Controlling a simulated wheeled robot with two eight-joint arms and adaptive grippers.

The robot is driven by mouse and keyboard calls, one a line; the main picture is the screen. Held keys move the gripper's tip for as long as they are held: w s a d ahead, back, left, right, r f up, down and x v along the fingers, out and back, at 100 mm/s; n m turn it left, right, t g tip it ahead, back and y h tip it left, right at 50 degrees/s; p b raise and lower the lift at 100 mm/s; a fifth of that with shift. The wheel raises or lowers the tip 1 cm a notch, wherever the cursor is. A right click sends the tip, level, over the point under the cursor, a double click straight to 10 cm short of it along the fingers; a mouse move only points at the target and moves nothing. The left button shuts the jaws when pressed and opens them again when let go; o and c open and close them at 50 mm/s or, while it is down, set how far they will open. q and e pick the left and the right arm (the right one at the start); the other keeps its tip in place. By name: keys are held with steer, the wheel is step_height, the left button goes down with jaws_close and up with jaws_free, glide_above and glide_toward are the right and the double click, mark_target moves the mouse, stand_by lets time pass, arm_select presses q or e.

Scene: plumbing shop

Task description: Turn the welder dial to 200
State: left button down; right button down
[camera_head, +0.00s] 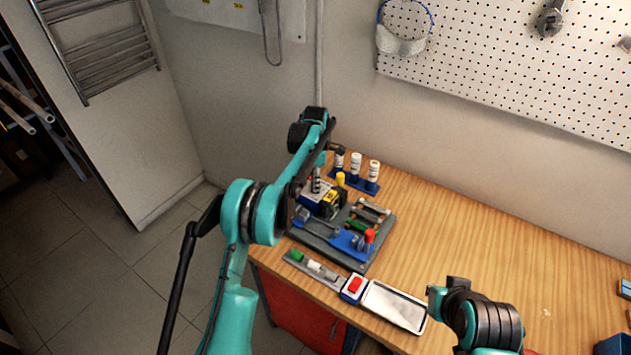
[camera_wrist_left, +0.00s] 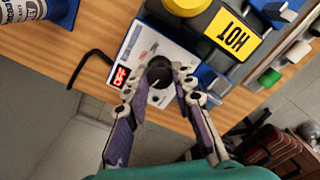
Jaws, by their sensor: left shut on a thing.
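The welder (camera_head: 312,201) is a small blue and white box on the grey board at the left end of the bench. In the left wrist view its white panel (camera_wrist_left: 146,45) carries a red display (camera_wrist_left: 121,76) reading OFF and a round black dial (camera_wrist_left: 159,71). My left gripper (camera_wrist_left: 160,86) is shut on the dial, one finger on each side. In the head view the left gripper (camera_head: 316,184) is small and dark above the welder. Its fingers partly cover the panel, and I cannot read the dial setting.
A yellow and black block marked HOT (camera_wrist_left: 232,35) stands close beside the welder. White bottles (camera_head: 373,175) stand behind the board. A red switch (camera_head: 354,286) and a metal tray (camera_head: 394,306) lie along the front edge. The bench's right part is mostly clear.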

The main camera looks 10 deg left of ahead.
arm_select(q)
steer(key=shift+n, duration=0.3)
steer(key=c, duration=1.3)
jaws_free()
step_height(320, 180, up, 12)
steer(key=shift+r, duration=0.1)
